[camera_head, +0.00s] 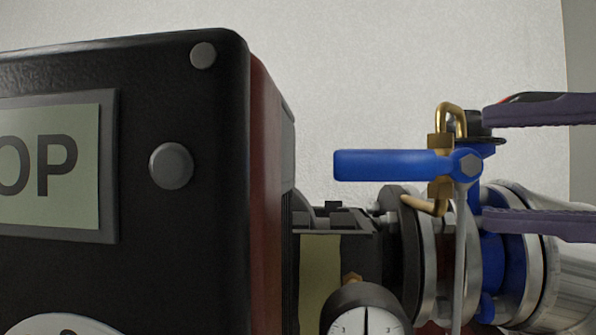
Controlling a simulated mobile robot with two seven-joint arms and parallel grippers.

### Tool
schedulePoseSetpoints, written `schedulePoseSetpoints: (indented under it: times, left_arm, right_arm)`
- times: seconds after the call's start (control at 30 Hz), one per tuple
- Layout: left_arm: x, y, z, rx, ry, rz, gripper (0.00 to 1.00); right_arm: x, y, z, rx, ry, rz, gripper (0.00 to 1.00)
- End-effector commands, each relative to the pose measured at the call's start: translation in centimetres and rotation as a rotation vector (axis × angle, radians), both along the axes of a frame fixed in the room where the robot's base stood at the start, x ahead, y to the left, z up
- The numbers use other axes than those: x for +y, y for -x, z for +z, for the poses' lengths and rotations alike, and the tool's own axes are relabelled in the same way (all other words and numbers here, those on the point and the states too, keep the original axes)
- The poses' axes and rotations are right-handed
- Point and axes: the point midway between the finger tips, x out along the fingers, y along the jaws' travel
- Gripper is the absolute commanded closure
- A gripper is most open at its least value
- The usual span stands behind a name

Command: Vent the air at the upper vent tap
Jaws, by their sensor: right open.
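A small brass vent tap (441,142) stands at the upper right, with a bent brass loop on top and a curved brass end below. My left gripper is not in view.
A large black box (150,250) with an "OP" label plate (52,165) fills the left side. A round gauge (366,315) sits at the bottom. Flanged metal pipework (520,270) with blue parts stands below my right gripper.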

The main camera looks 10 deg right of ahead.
Motion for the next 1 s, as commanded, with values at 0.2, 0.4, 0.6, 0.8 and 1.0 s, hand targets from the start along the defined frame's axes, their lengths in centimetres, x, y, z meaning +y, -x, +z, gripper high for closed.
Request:
schedulePoseSetpoints:
  times: [0.2, 0.4, 0.6, 0.8, 1.0]
  left_arm:
    - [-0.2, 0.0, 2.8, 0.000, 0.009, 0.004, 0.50]
    - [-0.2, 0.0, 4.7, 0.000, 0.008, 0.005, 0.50]
    - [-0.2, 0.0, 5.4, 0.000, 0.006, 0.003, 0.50]
    - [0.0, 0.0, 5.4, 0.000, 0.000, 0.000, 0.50]
    - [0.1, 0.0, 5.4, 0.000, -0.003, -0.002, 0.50]
  right_arm:
    - [2.8, -2.1, 0.9, -0.002, -0.009, 0.004, 0.44]
    - [5.5, -4.2, 0.8, -0.003, -0.008, 0.005, 0.44]
    - [7.0, -5.4, 0.4, -0.003, -0.004, 0.003, 0.44]
    - [7.2, -5.6, 0.1, -0.004, -0.003, 0.003, 0.44]
    - [7.2, -5.6, 0.2, -0.004, -0.003, 0.003, 0.54]
